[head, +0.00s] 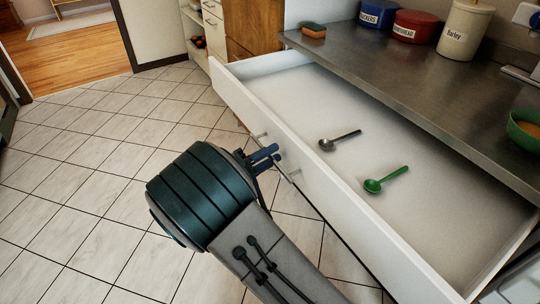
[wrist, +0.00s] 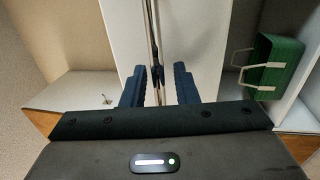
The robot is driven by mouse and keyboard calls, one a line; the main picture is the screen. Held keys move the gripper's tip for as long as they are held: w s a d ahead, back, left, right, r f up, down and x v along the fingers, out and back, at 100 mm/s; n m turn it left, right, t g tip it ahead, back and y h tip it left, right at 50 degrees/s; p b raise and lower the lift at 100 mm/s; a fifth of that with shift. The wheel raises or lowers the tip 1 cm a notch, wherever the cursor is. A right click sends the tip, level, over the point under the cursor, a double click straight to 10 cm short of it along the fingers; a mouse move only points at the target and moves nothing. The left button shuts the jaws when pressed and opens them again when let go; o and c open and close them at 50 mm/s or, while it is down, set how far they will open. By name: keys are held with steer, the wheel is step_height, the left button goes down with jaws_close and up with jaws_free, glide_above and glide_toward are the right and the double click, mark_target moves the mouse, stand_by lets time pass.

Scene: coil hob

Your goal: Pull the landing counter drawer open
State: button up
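The drawer (head: 300,150) under the steel counter (head: 405,85) stands well open. Its white front panel faces my arm, and a thin metal bar handle (head: 292,175) is on it. My gripper (head: 266,156) is at this handle, outside the front. In the wrist view the two blue fingers of my gripper (wrist: 160,86) are apart, with the thin handle bar (wrist: 156,50) between them and gaps showing at both sides. Inside the drawer lie a dark metal spoon (head: 338,140) and a green spoon (head: 385,180).
On the counter are an orange sponge (head: 313,30), a blue canister (head: 378,14), a red canister (head: 416,26), a barley canister (head: 465,28) and a green bowl (head: 525,128). The tiled floor (head: 90,150) at left is clear. The wrist view shows a green box-like object (wrist: 276,65) at right.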

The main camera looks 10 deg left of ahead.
steer(key=v, duration=1.4)
steer(key=shift+p, duration=0.3)
steer(key=shift+d, duration=0.1)
